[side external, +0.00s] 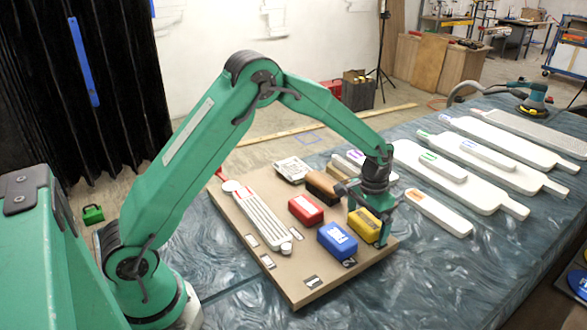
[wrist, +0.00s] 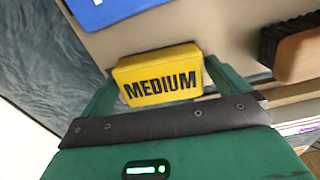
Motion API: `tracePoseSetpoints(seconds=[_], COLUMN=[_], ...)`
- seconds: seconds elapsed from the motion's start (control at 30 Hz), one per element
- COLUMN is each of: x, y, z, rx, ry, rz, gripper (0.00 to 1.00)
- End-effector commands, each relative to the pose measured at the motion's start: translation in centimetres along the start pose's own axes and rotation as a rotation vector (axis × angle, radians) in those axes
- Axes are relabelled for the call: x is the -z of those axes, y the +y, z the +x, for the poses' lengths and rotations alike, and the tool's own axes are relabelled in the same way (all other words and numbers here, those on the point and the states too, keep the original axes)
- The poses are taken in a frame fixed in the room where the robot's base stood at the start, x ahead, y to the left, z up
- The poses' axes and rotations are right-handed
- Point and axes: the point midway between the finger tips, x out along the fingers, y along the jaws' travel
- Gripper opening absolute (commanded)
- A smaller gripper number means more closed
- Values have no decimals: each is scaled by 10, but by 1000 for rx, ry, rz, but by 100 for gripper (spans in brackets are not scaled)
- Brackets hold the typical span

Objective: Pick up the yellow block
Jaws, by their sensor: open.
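The yellow block (side external: 364,226) sits on the brown board near its right edge, with the blue block in front of it to the left. In the wrist view the yellow block (wrist: 158,77) shows the black word MEDIUM on its face. My gripper (side external: 368,222) points down at the yellow block, its green fingers on either side of it. In the wrist view the open fingers (wrist: 163,88) flank the block left and right. The right finger looks very close to it; I cannot tell whether either touches.
The blue block (side external: 337,240) and red block (side external: 306,209) stand close by on the brown board (side external: 310,270). A dark, wood-topped block (side external: 322,186) lies behind. White paddle-shaped boards (side external: 455,180) cover the table to the right. The front right of the table is clear.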

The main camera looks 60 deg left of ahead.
Motion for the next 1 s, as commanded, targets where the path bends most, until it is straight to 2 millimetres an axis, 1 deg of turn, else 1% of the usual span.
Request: tracePoseSetpoints(seconds=[0.33, 0.37, 0.4, 0.53, 0.57, 0.83, 1.0], x=[0, 0, 0, 0, 0, 0, 1], y=[0, 0, 0, 0, 0, 0, 0], z=[-1, -1, -1, -1, -1, -2, -8], rx=[0, 0, 0, 0, 0, 0, 0], ry=[0, 1, 0, 1, 1, 1, 3], rz=[0, 0, 0, 0, 0, 0, 0], gripper=[100, 96, 88, 63, 60, 59, 59])
